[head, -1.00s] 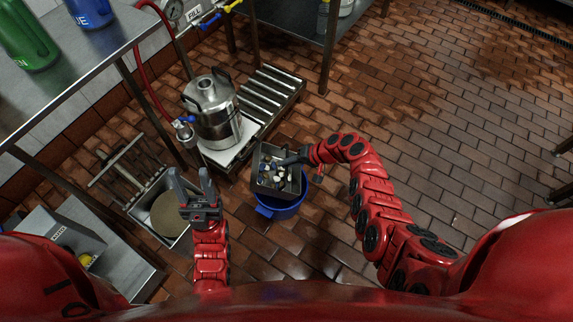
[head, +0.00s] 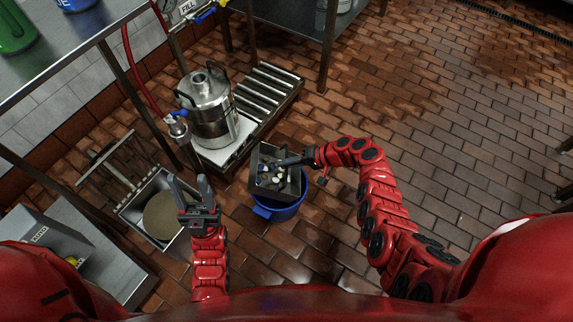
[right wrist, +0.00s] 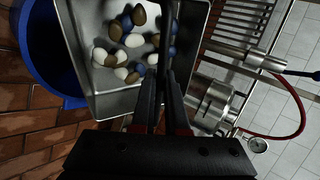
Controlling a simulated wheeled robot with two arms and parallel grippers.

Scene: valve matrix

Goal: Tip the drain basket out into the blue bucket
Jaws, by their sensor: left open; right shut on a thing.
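The drain basket (head: 268,188) is a grey metal box with several white, brown and blue egg-shaped pieces in it. It is held over the blue bucket (head: 289,211) on the floor and hides part of its mouth. My right gripper (head: 300,160) is shut on the basket's right wall. In the right wrist view the basket (right wrist: 118,98) still holds the pieces (right wrist: 130,45), and the blue bucket (right wrist: 40,50) shows beyond its left side. The right fingers (right wrist: 165,95) reach over the basket's edge. My left gripper (head: 191,190) is open and empty, left of the bucket.
A steel keg (head: 211,110) stands on a white plate by a roller conveyor (head: 270,95), behind the basket. A floor drain pit (head: 130,208) with a round disc and a raised grate (head: 108,165) lie left. Tiled floor at right is open.

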